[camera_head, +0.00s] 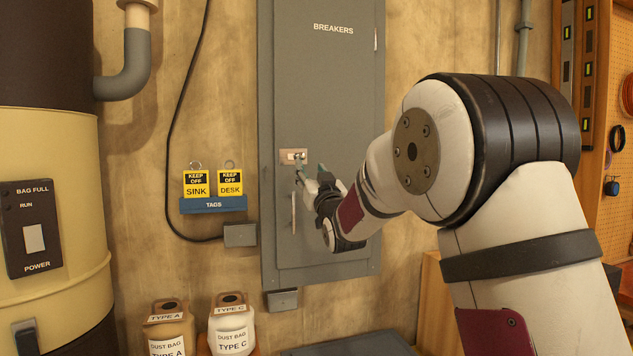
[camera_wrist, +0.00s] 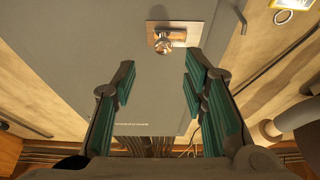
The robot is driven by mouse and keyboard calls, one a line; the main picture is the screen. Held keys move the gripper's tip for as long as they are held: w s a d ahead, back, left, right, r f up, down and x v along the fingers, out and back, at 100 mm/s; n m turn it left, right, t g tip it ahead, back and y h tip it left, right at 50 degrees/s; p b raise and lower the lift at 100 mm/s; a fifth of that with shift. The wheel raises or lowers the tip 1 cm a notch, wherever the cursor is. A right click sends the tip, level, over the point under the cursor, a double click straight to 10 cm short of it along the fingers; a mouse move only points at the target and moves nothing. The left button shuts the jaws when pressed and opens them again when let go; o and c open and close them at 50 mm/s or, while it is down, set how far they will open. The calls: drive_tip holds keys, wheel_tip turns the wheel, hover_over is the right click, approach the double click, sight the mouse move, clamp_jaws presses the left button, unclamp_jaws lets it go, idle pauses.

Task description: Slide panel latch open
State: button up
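The grey breaker panel (camera_head: 325,100) stands against the wall. Its latch (camera_head: 288,157), a small tan plate with a shiny metal knob, is at the left-middle of the door. In the wrist view the latch plate (camera_wrist: 197,35) is at the top centre, and the round knob (camera_wrist: 163,44) stands out from its left part. My gripper (camera_head: 311,170) is just below and right of the latch in the head view. In the wrist view my gripper (camera_wrist: 158,78) is open, its green-padded fingers wide apart and empty. The knob shows beyond the fingertips, between their lines; contact is not visible.
A thin vertical handle (camera_head: 293,213) is on the door below the latch. Yellow tags hang above a blue tag holder (camera_head: 213,204) at left. A black cable (camera_head: 170,120) runs down the wall to a grey box (camera_head: 240,235). Dust bags (camera_head: 232,325) stand below.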

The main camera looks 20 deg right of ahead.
drive_tip(key=shift+v, duration=2.5)
drive_tip(key=s+a+f+g, duration=0.1)
drive_tip(key=s+f+g, duration=0.4)
drive_tip(key=s, duration=0.9)
drive_tip(key=s+a+f+g, duration=0.1)
drive_tip(key=s+f+g, duration=0.5)
drive_tip(key=s, duration=0.9)
drive_tip(key=s+a+f+g, duration=0.1)
drive_tip(key=s+f+g, duration=0.5)
drive_tip(key=s, duration=0.9)
wheel_tip(320, 180, down, 2)
drive_tip(key=shift+a+f, duration=0.2)
drive_tip(key=shift+a, duration=0.05)
drive_tip(key=shift+s, duration=0.1)
